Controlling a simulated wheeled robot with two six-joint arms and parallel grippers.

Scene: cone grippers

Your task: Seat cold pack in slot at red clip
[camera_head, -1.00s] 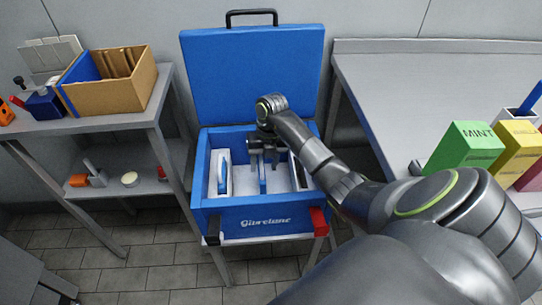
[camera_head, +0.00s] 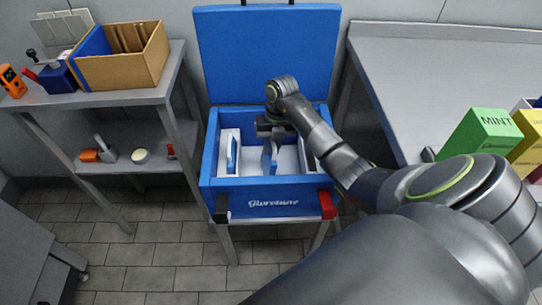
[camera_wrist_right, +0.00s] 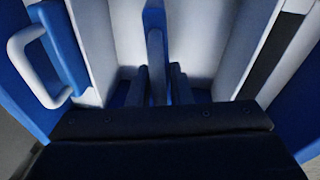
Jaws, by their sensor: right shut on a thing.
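The blue cooler box (camera_head: 209,172) stands open, with a black clip (camera_head: 221,208) at its front left and the red clip (camera_head: 327,204) at its front right. My right gripper (camera_head: 270,138) is inside the box, shut on a thin upright blue pack, the cold pack (camera_head: 268,160). The wrist view shows the pack (camera_wrist_right: 156,50) between the two dark fingers (camera_wrist_right: 159,85). A dark narrow slot (camera_wrist_right: 275,50) shows on the right side in the wrist view, apart from the pack. The pack's lower edge is hidden. My left gripper is out of view.
Another blue pack (camera_head: 232,157) with a white handle (camera_wrist_right: 38,65) sits at the box's left wall. The raised lid (camera_head: 268,55) stands behind. A shelf (camera_head: 110,100) is at left, a grey table (camera_head: 430,85) at right. My right arm covers the box's right edge.

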